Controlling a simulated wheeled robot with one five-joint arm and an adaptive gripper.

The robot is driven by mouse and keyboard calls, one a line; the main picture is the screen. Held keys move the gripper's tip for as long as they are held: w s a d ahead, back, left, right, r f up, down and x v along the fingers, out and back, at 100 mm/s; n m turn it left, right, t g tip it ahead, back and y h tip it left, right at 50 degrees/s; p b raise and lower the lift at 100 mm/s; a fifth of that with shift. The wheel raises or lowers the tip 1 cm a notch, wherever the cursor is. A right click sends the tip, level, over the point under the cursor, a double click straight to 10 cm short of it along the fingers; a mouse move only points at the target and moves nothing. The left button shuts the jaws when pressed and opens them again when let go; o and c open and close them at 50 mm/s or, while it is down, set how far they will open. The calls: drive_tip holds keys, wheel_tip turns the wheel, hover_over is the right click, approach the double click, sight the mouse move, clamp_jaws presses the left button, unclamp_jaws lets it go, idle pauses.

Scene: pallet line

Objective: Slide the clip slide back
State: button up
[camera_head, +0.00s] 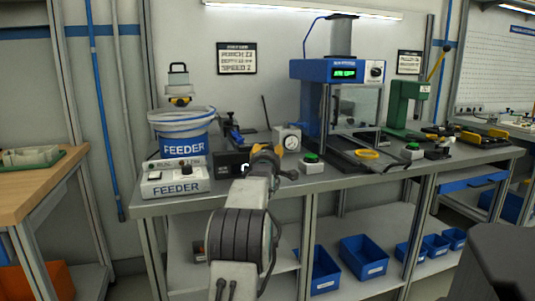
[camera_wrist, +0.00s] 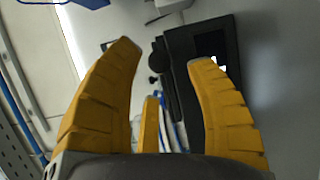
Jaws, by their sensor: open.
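My gripper (camera_head: 263,150) is over the bench, with its yellow fingers spread. In the wrist view the gripper (camera_wrist: 165,54) is open, with nothing held between the fingers. A black block (camera_wrist: 185,42) with a bright square on its face lies beyond the right finger. A small dark round knob (camera_wrist: 157,62) is beside it, in the gap between the fingertips. In the head view a black box (camera_head: 228,164) stands just left of my gripper. A blue and black fixture (camera_head: 235,136) is behind it. I cannot tell for certain which part is the clip slide.
The blue feeder bucket (camera_head: 184,142) and white feeder control box (camera_head: 175,183) stand to the left. A dial gauge (camera_head: 290,138) and green button (camera_head: 311,158) are right of my gripper. The blue press (camera_head: 337,71) stands farther right.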

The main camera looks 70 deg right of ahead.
drive_tip(key=shift+p+x, duration=0.4)
drive_tip(key=shift+x, duration=1.6)
clamp_jaws()
